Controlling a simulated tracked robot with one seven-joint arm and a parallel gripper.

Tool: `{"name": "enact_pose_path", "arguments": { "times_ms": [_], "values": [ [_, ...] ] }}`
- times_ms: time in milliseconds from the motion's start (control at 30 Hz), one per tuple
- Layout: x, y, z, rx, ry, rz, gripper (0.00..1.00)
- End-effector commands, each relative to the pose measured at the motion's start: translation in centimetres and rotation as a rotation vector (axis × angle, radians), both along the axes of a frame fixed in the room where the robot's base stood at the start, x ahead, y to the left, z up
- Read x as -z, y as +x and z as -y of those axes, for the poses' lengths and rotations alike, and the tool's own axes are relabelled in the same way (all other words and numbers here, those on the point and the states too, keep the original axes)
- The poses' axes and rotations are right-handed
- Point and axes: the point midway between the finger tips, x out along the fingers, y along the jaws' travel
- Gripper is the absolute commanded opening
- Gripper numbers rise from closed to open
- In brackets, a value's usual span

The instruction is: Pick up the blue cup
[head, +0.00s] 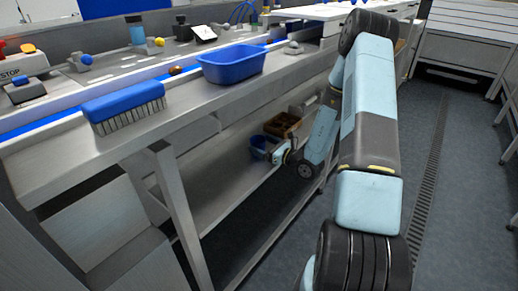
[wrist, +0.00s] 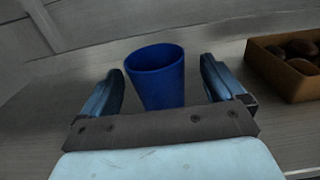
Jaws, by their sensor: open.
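The blue cup (wrist: 158,78) stands upright on the lower shelf, its open top showing in the wrist view. My gripper (wrist: 162,80) is open, with one finger on each side of the cup. A gap shows between each finger and the cup, and I see no contact. The cup's lower part is hidden behind the gripper's body. In the head view the blue cup (head: 259,145) is small on the lower shelf, at the end of my gripper (head: 268,152).
A brown box (wrist: 284,72) with dark round dates stands right of the cup on the shelf (head: 215,190). The upper bench holds a blue tub (head: 232,70) and a blue brush (head: 124,103). The shelf left of the cup is clear.

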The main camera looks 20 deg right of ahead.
Motion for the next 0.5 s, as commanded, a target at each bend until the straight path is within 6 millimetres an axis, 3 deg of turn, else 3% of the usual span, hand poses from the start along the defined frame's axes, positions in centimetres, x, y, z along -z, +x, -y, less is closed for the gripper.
{"name": "enact_pose_path", "arguments": {
  "times_ms": [300, 500],
  "values": [
    [0.1, 3.1, -2.6, -0.002, 0.000, 0.001, 0.96],
    [0.1, 3.5, -2.8, 0.000, 0.000, 0.001, 0.96]
  ]
}}
